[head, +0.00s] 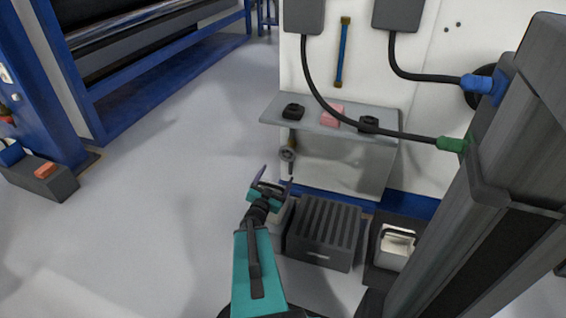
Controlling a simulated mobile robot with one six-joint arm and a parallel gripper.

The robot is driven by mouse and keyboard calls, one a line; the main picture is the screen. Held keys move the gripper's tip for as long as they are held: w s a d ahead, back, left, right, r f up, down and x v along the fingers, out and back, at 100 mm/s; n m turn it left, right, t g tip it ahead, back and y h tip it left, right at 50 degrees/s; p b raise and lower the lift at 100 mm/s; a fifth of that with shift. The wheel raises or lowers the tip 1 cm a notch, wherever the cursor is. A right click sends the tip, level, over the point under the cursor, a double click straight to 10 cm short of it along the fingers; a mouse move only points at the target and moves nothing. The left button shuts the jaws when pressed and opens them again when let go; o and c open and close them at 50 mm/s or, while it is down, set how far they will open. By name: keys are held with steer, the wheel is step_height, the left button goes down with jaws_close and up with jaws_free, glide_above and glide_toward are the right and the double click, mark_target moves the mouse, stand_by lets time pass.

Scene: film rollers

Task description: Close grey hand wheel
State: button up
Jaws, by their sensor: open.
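The grey hand wheel (288,155) is small and round. It sits on a brownish stem below the front edge of the grey shelf, near the shelf's left end. My gripper (275,176) is at the end of my teal arm, just below and to the left of the wheel in the picture. Its two dark fingers are spread apart with nothing seen between them. The gripper looks apart from the wheel, though the depth between them is hard to judge. How far the wheel is turned cannot be seen.
The grey shelf (270,115) holds two black pieces and a pink block (332,115). A dark ribbed box (324,232) stands right of my arm, with a bin (394,250) beyond. Cables hang from the white wall panel. Open floor (150,190) lies to the left.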

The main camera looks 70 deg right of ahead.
mark_target(286, 155)
steer(key=n, duration=0.4)
steer(key=shift+w, duration=0.1)
steer(key=shift+w+r+n+p, duration=0.1)
steer(key=shift+n+p, duration=0.45)
steer(key=shift+n, duration=0.35)
steer(key=shift+a, duration=0.1)
steer(key=d+b, duration=0.1)
steer(key=d, duration=0.3)
steer(key=d+b, duration=0.1)
steer(key=d, duration=0.3)
steer(key=d+b, duration=0.1)
steer(key=d, duration=0.3)
steer(key=shift+w+b, duration=0.4)
steer(key=shift+d, duration=0.95)
